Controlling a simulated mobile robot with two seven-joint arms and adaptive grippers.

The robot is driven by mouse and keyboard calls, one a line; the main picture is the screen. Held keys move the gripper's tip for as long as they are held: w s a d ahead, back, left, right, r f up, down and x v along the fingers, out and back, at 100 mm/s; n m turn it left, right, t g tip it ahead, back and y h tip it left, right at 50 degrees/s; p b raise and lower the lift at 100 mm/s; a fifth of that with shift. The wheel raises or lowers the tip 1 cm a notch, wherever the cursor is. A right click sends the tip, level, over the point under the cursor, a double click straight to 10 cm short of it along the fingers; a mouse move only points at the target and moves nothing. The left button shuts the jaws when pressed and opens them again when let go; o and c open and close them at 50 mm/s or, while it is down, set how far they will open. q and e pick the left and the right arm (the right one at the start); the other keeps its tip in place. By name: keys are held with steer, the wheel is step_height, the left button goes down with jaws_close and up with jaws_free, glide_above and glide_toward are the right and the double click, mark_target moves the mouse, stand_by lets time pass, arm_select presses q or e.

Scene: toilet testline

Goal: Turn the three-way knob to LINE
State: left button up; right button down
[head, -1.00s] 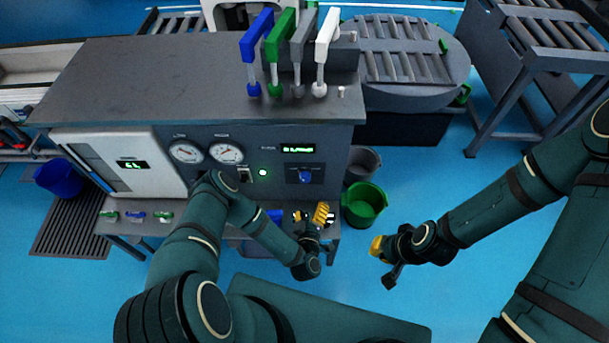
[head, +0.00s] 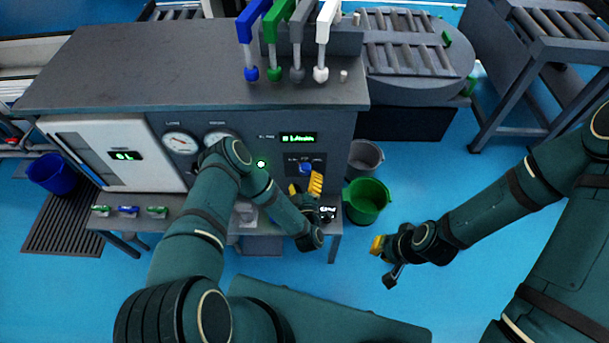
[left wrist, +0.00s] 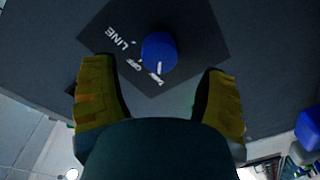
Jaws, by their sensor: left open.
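The blue three-way knob (head: 305,168) sits on a dark square plate on the front of the grey test bench. In the left wrist view the knob (left wrist: 159,50) lies ahead, between the two yellow fingers. My left gripper (head: 305,187) is open and empty, just below and in front of the knob, with no clear contact. My right gripper (head: 378,246) hangs away from the bench at the right; its jaws are unclear.
Pressure gauges (head: 180,143) and a lit green display (head: 298,139) are on the bench front. A low shelf (head: 275,243) runs below the panel. A green bucket (head: 366,201) and a grey bucket (head: 364,159) stand right of the bench. Coloured levers (head: 322,40) stand on top.

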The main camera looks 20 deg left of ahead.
mark_target(304, 172)
arm_select(q)
steer(key=shift+b+x, duration=0.3)
steer(key=shift+x, duration=1.7)
steer(key=shift+r, duration=0.1)
steer(key=c, duration=1.2)
